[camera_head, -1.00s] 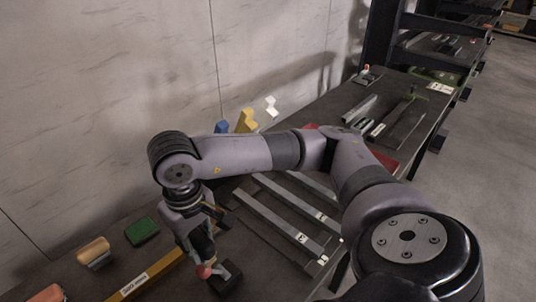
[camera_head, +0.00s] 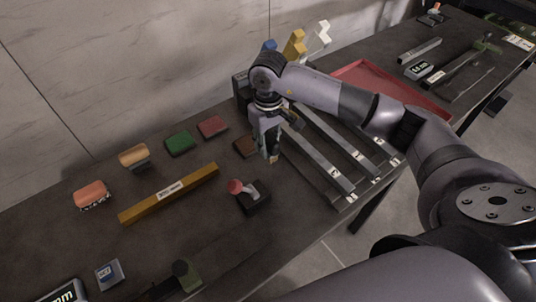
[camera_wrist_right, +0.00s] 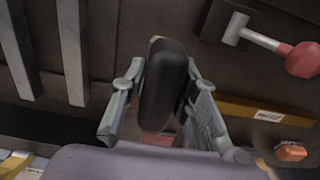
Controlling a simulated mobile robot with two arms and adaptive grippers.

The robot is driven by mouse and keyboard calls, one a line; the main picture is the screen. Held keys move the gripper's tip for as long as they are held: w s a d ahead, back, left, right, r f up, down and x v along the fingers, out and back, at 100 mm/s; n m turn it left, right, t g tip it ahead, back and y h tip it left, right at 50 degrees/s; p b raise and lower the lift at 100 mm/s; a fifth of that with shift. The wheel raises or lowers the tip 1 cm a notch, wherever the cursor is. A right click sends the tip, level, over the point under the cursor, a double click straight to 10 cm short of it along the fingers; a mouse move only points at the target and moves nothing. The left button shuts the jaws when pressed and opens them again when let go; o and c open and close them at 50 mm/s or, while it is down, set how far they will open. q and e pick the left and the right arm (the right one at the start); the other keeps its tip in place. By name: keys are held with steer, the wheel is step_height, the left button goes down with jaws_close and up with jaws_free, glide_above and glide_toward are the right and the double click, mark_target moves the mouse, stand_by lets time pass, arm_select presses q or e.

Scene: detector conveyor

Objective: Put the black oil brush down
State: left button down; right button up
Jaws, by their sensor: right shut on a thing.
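The black oil brush (camera_wrist_right: 163,90) shows in the right wrist view as a long, dark, rounded body between the two fingers. My right gripper (camera_wrist_right: 155,105) is shut on it. In the head view my right gripper (camera_head: 271,150) points down over the dark table, just left of the grey metal bars. There the brush is mostly hidden by the fingers, and I cannot tell whether it touches the table. My left gripper is not in view.
A dark brown block (camera_head: 245,147) lies close left of the gripper, beside red (camera_head: 212,127) and green (camera_head: 180,142) blocks. A red-knobbed tool on a black base (camera_head: 252,196) and a yellow bar (camera_head: 170,193) lie nearer. Grey bars (camera_head: 330,165) are at right.

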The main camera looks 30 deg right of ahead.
step_height(320, 180, down, 7)
steer(key=shift+f+p, duration=0.1)
steer(key=shift+p, duration=0.55)
steer(key=o, duration=0.6)
steer(key=shift+f, duration=0.1)
steer(key=shift+c, duration=0.2)
steer(key=o, duration=0.5)
steer(key=shift+c, duration=0.2)
